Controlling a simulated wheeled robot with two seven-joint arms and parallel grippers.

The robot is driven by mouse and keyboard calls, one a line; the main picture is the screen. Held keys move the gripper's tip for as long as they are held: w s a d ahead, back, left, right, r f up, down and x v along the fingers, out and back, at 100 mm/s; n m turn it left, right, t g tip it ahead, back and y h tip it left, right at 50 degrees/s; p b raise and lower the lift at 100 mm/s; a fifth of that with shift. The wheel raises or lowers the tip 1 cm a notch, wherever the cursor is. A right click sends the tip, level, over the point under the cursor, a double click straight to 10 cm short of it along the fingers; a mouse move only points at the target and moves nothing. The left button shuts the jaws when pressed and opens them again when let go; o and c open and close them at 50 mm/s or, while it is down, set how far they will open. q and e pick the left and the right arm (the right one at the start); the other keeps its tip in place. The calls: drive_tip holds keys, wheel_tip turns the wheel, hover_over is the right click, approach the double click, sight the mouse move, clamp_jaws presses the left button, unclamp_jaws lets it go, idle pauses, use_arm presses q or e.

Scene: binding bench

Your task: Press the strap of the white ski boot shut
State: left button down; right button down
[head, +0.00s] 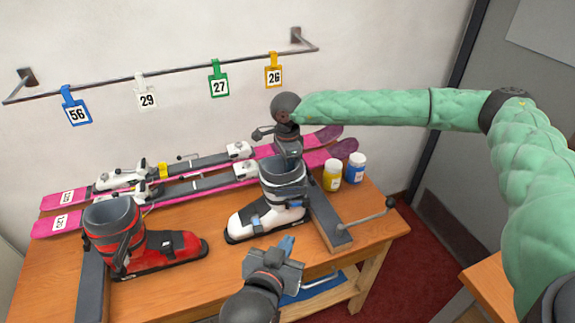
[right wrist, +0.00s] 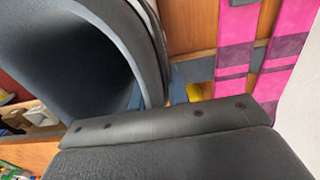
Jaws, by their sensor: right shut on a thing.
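The white ski boot (head: 240,222) stands upright on the bench with its toe to the left. It has a dark grey cuff and blue fittings on its front and side. I cannot tell which fitting is the strap's end or how far it is closed. My right gripper (head: 288,157) reaches down from above and is shut on the rim of the boot's cuff; the right wrist view shows the dark cuff (right wrist: 75,50) close beside a gripper pad. My left gripper (head: 287,244) is in front of the boot, fingertips together, pointing towards its lower side, apparently apart from it.
A grey clamp bar (head: 330,222) with a crank handle (head: 372,214) stands right of the white boot. A red boot (head: 180,245) stands at left. Pink skis (head: 70,224) lie behind. Yellow (head: 332,177) and blue-labelled jars (head: 355,170) stand at right. Numbered tags hang on a wall rail (head: 180,68).

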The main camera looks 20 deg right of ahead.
drive_tip(key=c, duration=1.3)
unclamp_jaws()
